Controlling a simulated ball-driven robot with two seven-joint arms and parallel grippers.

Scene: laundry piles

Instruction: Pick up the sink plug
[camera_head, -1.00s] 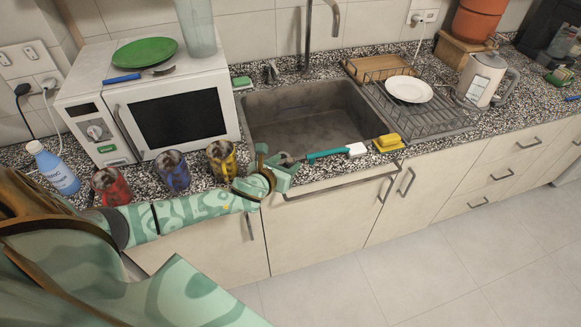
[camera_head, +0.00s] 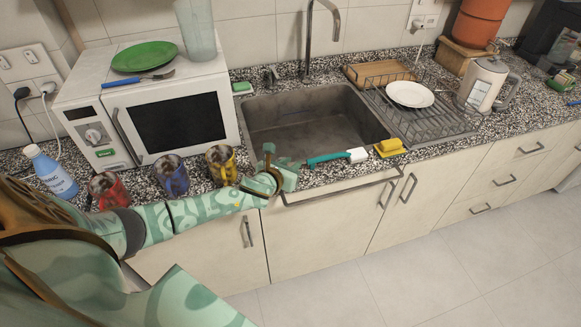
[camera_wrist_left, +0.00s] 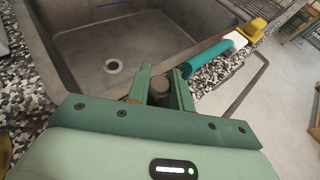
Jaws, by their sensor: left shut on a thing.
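The sink plug (camera_wrist_left: 158,91) is a small dark cylinder in the left wrist view, between the two green fingers of my left gripper (camera_wrist_left: 162,84). The gripper is shut on it. In the head view my left gripper (camera_head: 284,168) is at the front rim of the sink, over the counter edge. The plug is mostly hidden there by the fingers. My right gripper is not in view.
A teal brush (camera_head: 335,158) lies just right of the gripper, beside a yellow sponge (camera_head: 390,147). Yellow, blue and red cups (camera_head: 221,166) stand left of it, before the microwave (camera_head: 180,118). A dish rack (camera_head: 425,118) with a white plate is right of the sink.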

